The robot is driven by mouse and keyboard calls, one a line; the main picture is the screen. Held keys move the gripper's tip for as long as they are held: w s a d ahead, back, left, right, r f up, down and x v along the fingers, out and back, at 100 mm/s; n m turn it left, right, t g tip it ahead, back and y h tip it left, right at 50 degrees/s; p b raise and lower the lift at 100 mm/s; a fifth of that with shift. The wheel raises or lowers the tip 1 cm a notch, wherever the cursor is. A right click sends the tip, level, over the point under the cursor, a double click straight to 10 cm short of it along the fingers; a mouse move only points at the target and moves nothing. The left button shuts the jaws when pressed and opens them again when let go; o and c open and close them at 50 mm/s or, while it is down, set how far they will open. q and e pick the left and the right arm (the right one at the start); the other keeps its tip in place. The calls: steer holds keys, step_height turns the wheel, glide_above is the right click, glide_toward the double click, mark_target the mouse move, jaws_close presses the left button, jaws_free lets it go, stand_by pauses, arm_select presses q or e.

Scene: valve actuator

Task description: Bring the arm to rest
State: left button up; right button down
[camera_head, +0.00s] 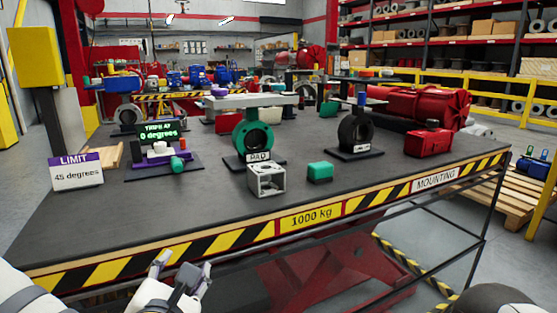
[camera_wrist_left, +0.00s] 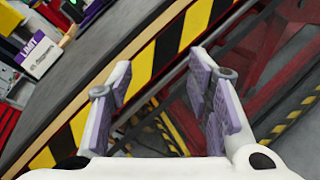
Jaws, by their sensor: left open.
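My left gripper (camera_head: 181,274) is low at the front of the workbench (camera_head: 110,218), just outside its striped edge. In the left wrist view the same gripper (camera_wrist_left: 160,78) has its two purple-padded fingers spread apart with nothing between them. Behind the fingers are the striped edge and the floor below. A white rounded part of my arm comes in at the lower left of the head view. My right gripper is not in view.
On the bench are a LIMIT 45 degrees sign (camera_head: 76,171), a purple device (camera_head: 165,167), a green valve (camera_head: 253,136), a grey hollow cube (camera_head: 266,179), a green block (camera_head: 320,171), a black valve (camera_head: 356,132) and a red box (camera_head: 428,143). The left front bench top is clear.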

arm_select(q)
steer(key=s+d+f+m+g+h+p, duration=0.1)
steer(key=s+d+f+m+g+h, duration=0.2)
steer(key=s+f+m, duration=0.5)
steer(key=s+d+f+m+g+h+p, duration=0.15)
steer(key=s+f+m+g, duration=0.25)
steer(key=s+f+m, duration=0.45)
steer(key=s+a+f+m+g+y, duration=0.1)
steer(key=s+a+f+m+g, duration=0.2)
steer(key=s, duration=0.5)
steer(key=s+a+f+m+g, duration=0.3)
steer(key=s+m, duration=0.3)
steer(key=s, duration=0.2)
steer(key=s+a+f+m+g+y, duration=0.1)
steer(key=s+a+f+m+g, duration=0.2)
steer(key=s, duration=0.5)
steer(key=shift+s+a+m+g+y+p, duration=0.35)
steer(key=shift+a+m+g, duration=0.5)
steer(key=shift+a, duration=0.25)
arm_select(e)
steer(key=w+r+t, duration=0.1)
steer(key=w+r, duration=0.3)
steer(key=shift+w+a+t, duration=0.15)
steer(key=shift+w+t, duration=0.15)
arm_select(q)
steer(key=shift+w+f, duration=0.1)
steer(key=shift+w, duration=0.05)
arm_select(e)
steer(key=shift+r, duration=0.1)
